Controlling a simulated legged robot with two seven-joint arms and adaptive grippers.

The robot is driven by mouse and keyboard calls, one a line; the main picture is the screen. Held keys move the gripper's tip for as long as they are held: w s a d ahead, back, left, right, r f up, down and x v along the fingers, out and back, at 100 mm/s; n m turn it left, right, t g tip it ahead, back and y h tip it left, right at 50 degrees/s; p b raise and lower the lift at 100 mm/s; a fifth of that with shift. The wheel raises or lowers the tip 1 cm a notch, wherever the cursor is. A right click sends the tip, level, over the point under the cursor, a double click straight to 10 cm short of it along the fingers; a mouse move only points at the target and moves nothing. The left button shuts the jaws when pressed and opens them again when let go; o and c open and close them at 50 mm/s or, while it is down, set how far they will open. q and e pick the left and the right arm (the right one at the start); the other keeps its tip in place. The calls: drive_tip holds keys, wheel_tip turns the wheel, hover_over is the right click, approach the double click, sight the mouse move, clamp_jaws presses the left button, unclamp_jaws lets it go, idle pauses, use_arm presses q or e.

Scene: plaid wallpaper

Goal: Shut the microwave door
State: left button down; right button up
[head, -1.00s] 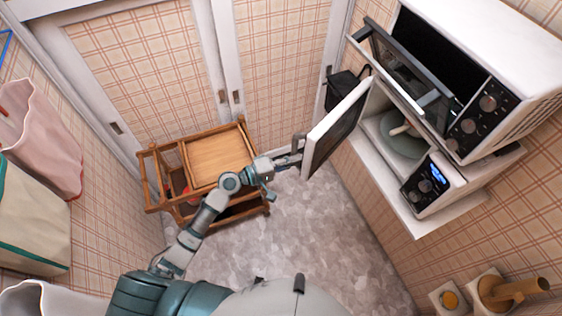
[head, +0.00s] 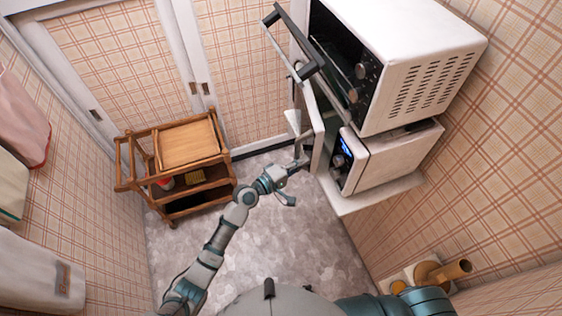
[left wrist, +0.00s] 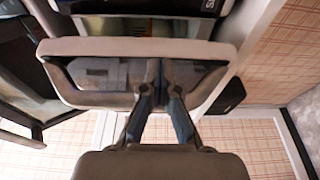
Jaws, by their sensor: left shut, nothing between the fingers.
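The lower white microwave (head: 395,158) sits on a wall shelf, with a lit blue display on its front. Its door (head: 317,130) stands open, swung out from the front, and shows nearly edge-on in the head view. My left gripper (head: 303,160) is shut and empty, at the outer side of the door near its handle. In the left wrist view the left fingertips (left wrist: 162,75) lie close together in front of the door (left wrist: 120,47); whether they touch it I cannot tell. My right gripper is out of view; only part of my right arm shows at the lower right.
A larger white oven (head: 410,60) stands above the microwave, its door (head: 297,45) hanging open. A wooden cart (head: 190,145) stands at the left by the sliding doors. Grey floor (head: 290,240) between cart and shelf is clear. Wooden wall fittings (head: 440,272) are at the lower right.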

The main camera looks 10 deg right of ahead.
sight(314, 161)
use_arm(q)
drive_tip(key=shift+w+d, duration=0.15)
drive_tip(key=shift+d, duration=2.05)
drive_tip(key=shift+a, duration=0.2)
